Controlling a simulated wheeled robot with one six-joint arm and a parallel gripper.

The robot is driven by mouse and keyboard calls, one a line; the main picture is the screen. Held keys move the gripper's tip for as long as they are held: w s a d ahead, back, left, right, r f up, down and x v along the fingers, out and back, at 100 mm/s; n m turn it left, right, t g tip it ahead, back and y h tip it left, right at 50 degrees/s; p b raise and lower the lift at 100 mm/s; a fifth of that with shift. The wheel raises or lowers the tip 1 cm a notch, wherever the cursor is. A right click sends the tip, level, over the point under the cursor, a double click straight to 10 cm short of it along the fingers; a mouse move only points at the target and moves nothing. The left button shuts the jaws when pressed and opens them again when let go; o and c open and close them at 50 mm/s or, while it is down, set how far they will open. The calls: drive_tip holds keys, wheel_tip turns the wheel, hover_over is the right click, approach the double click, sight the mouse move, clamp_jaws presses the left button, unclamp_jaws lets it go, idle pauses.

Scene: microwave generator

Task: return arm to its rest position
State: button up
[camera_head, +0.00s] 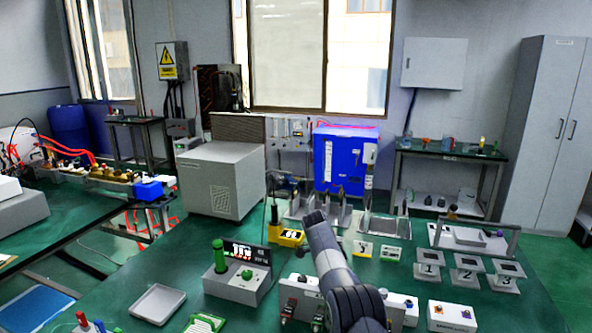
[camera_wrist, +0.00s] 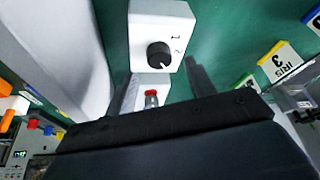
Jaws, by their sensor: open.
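My arm (camera_head: 335,265) reaches up from the bottom edge of the head view over the green table (camera_head: 150,250). Its links hide the end of it there, so my gripper does not show clearly in that view. In the wrist view my gripper (camera_wrist: 160,74) is open, with dark fingers standing apart and nothing seen held. A white box with a black knob (camera_wrist: 159,55) lies beyond the fingers. A small red-topped part (camera_wrist: 151,95) shows between them, close to the dark gripper body. Whether a finger touches the box cannot be told.
A grey device with a green handle (camera_head: 219,257) stands left of my arm. A grey tray (camera_head: 157,304) lies front left.

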drive_tip(key=x, duration=0.3)
drive_tip(key=shift+d+f, duration=0.15)
drive_tip(key=shift+f, duration=0.3)
drive_tip(key=n+t+b, duration=0.2)
drive_tip(key=n+b, duration=0.1)
drive_tip(key=n, duration=0.1)
drive_tip(key=shift+s+n, duration=0.15)
drive_tip(key=shift+n, duration=0.25)
drive_tip(key=n, duration=0.2)
drive_tip(key=n+t+y, duration=0.1)
drive_tip(key=shift+d+r+n+y, duration=0.2)
drive_tip(key=shift+n+y, duration=0.1)
drive_tip(key=shift+n, duration=0.1)
drive_tip(key=n+y, duration=0.1)
drive_tip(key=n, duration=0.1)
drive_tip(key=n+p, duration=0.1)
drive_tip(key=n, duration=0.2)
drive_tip(key=shift+s+t+y, duration=0.1)
drive_tip(key=shift+t+y, duration=0.3)
drive_tip(key=shift+d+n+y+p, duration=0.1)
drive_tip(key=shift+n+y+p, duration=0.45)
drive_tip(key=shift+n, duration=0.75)
drive_tip(key=shift+d+n+y+p, duration=0.1)
drive_tip(key=shift+n+y+p, duration=0.4)
drive_tip(key=shift+n, duration=0.8)
